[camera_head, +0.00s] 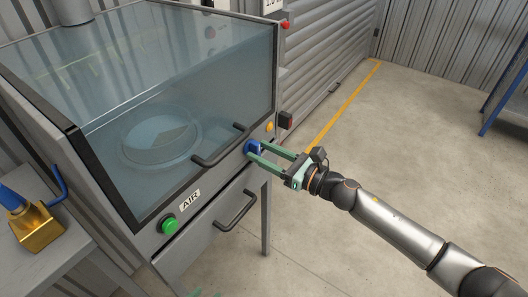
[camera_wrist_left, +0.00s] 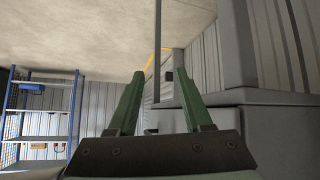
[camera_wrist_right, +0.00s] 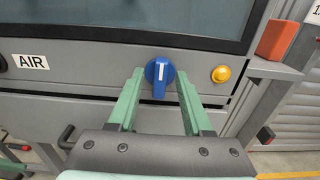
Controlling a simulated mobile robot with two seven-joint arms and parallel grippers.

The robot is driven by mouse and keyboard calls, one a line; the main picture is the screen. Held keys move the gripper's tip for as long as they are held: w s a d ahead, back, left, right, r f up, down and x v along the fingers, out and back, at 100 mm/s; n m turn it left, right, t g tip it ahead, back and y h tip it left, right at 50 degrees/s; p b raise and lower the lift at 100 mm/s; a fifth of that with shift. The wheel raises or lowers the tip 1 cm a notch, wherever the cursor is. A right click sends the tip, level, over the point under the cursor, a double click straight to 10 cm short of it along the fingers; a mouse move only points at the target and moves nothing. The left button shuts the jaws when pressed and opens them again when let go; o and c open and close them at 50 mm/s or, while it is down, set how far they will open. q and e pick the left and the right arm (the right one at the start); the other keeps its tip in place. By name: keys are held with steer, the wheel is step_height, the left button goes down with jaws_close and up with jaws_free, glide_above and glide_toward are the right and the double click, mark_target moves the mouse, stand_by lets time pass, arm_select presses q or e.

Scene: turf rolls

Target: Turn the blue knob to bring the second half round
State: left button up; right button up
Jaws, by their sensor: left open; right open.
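The blue knob (camera_head: 252,147) is on the front panel of a grey cabinet with a glass hood (camera_head: 200,80). In the right wrist view the knob (camera_wrist_right: 160,88) has a white line upright on its face and its grip points down. My right gripper (camera_head: 264,154) is open, with its green fingertips (camera_wrist_right: 159,74) on either side of the knob; whether they touch it I cannot tell. A round disc (camera_head: 160,138) shows dimly behind the glass. My left gripper (camera_wrist_left: 164,78) is open and empty in the left wrist view; only a green trace shows at the bottom of the head view.
The panel also has a green button (camera_head: 169,226), an AIR label (camera_head: 190,199) and a yellow button (camera_wrist_right: 221,74). Dark handles (camera_head: 235,211) stick out near the knob. A side table (camera_head: 40,262) bears a brass block (camera_head: 36,228). Open floor (camera_head: 400,130) lies right.

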steer(key=shift+c, duration=0.3)
jaws_close()
stand_by(0.3)
